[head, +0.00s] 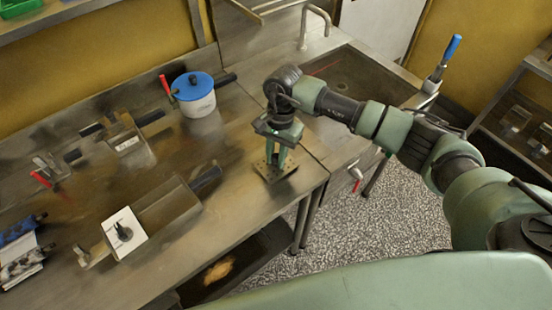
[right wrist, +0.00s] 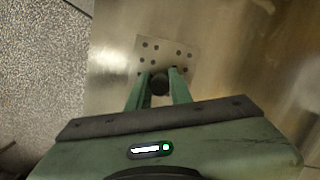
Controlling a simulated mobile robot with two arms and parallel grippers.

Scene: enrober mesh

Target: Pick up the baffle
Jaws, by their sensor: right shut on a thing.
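The baffle is a small flat metal plate with several dark holes (head: 268,174) and a dark round knob. In the head view it is at the right end of the steel bench, near its front corner. My right gripper (head: 281,150) points down over it, its fingers shut on the knob. In the right wrist view the perforated baffle (right wrist: 166,52) lies beyond the fingertips, and the right gripper (right wrist: 160,84) has one finger on each side of the dark knob. I cannot tell whether the plate touches the bench. My left gripper is in neither view.
A white pot with a blue lid (head: 194,92) stands behind on the bench. Metal troughs with dark handles and a white plate with a black knob (head: 124,233) lie to the left. A sink (head: 352,80) with a tap is at the back right. The bench edge is close.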

